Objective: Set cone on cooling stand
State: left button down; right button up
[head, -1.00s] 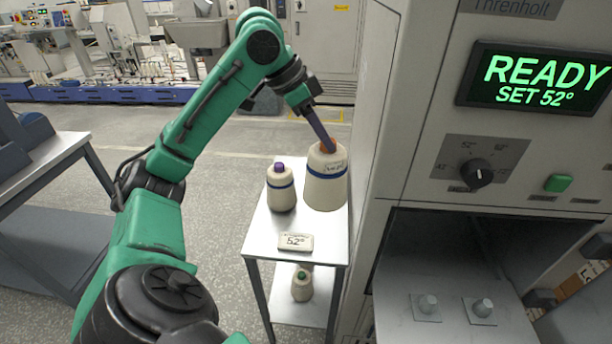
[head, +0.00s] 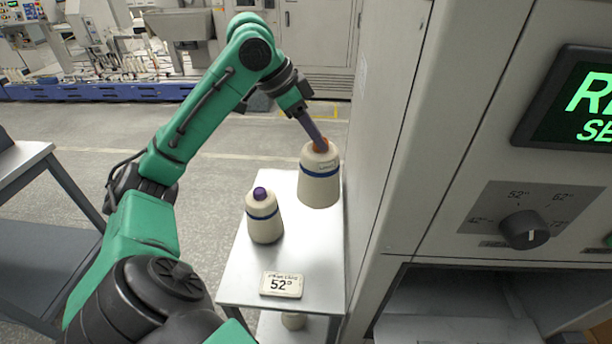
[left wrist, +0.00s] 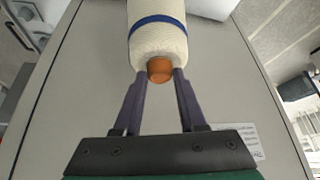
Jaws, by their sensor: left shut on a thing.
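A large cream cone (head: 320,178) with a blue band and an orange tip is at the far right of a small metal table (head: 250,262). My left gripper (head: 318,143) comes down from above and is shut on its orange tip. In the left wrist view, the fingers (left wrist: 160,85) flank the orange tip (left wrist: 160,69), and the cone stretches away beyond them. I cannot tell whether its base touches the table top. A smaller cream cone (head: 264,222) with a purple tip stands on the same table, nearer me. My right gripper is not in view.
A card reading 52° (head: 282,285) is at the table's front. A large grey machine (head: 395,150) with a dial (head: 525,229) and a lit display rises close on the right. Another table (head: 30,150) is at the left, with open floor between.

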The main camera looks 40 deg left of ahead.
aim_at(300, 173)
pick_arm(q)
notch_tip(300, 173, down, 15)
jog(key=shift+f, duration=0.2)
jog(key=shift+c, duration=2.3)
grip_release()
jog(key=shift+a, duration=0.1)
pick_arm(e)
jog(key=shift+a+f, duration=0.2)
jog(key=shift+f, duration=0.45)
pick_arm(q)
jog(key=b+v, duration=0.1)
jog(key=v, duration=1.1)
jog(key=shift+w, duration=0.1)
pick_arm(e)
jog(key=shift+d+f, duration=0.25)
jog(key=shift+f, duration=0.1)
